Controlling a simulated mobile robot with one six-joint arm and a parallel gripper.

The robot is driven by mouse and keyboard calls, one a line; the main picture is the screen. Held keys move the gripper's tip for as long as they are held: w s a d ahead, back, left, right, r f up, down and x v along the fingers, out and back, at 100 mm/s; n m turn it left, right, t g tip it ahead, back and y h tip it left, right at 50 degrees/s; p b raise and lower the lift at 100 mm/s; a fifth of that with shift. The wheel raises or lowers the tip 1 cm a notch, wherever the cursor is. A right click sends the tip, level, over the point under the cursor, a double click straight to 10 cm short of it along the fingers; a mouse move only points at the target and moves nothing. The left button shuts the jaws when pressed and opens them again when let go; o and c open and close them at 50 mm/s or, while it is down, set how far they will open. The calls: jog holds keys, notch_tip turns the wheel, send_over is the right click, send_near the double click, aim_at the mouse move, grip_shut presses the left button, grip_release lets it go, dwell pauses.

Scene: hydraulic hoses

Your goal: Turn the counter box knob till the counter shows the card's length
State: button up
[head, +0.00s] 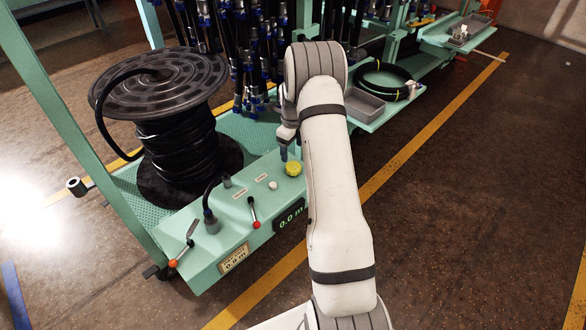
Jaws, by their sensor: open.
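The counter box (203,272) is a pale green console at the front of the hose cart. Its display (290,217) shows 0.0 m in green digits. A yellow round knob (293,169) sits on its top near the right end. A cream card (234,259) is on the front face; its number is too small to read surely. My gripper (285,154) points down just above and slightly left of the yellow knob, apparently apart from it. It is open and empty, partly hidden by my arm.
A small white button (272,185), a red-tipped lever (254,223) and an orange-tipped lever (175,262) stand on the box. A black hose reel (172,110) is behind it. Hanging hoses (245,60) crowd the back. A grey bin (365,104) lies to the right.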

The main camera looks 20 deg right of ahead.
aim_at(291, 165)
notch_tip(291, 165, down, 8)
jog(key=shift+d+f+b, duration=0.1)
jog(key=shift+b, duration=0.7)
jog(key=c, duration=0.9)
jog(key=shift+d, duration=0.15)
jog(key=shift+c, duration=0.3)
jog(key=shift+n, duration=0.3)
jog(key=n, duration=0.4)
jog(key=shift+n, duration=0.3)
jog(key=shift+w+a+r+n, duration=0.1)
jog(key=shift+a+r+n, duration=0.05)
jog(key=shift+n, duration=0.55)
jog(key=shift+w+a+r+n, duration=0.1)
jog(key=shift+a+n, duration=0.05)
jog(key=shift+n, duration=0.55)
